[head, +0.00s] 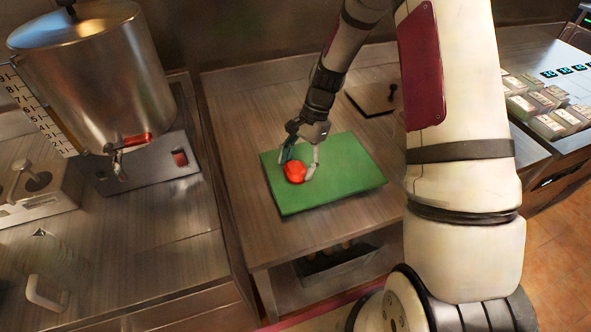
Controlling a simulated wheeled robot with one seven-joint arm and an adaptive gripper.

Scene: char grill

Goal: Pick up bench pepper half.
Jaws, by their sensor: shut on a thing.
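The pepper half (294,172) is a small red rounded piece at the left part of a green cutting board (345,172). The board lies on a wooden bench. My gripper (298,174) reaches down over the board with its fingers on either side of the pepper half and is shut on it. The fingers hide part of the pepper's sides. I cannot tell whether the pepper touches the board or is slightly above it.
A large steel pot (95,75) with a red-handled tap stands on the left counter. A dark square board (375,97) with a knob lies behind the green board. A dark bin (335,262) sits on the shelf below. Labelled containers (545,105) stand at the right.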

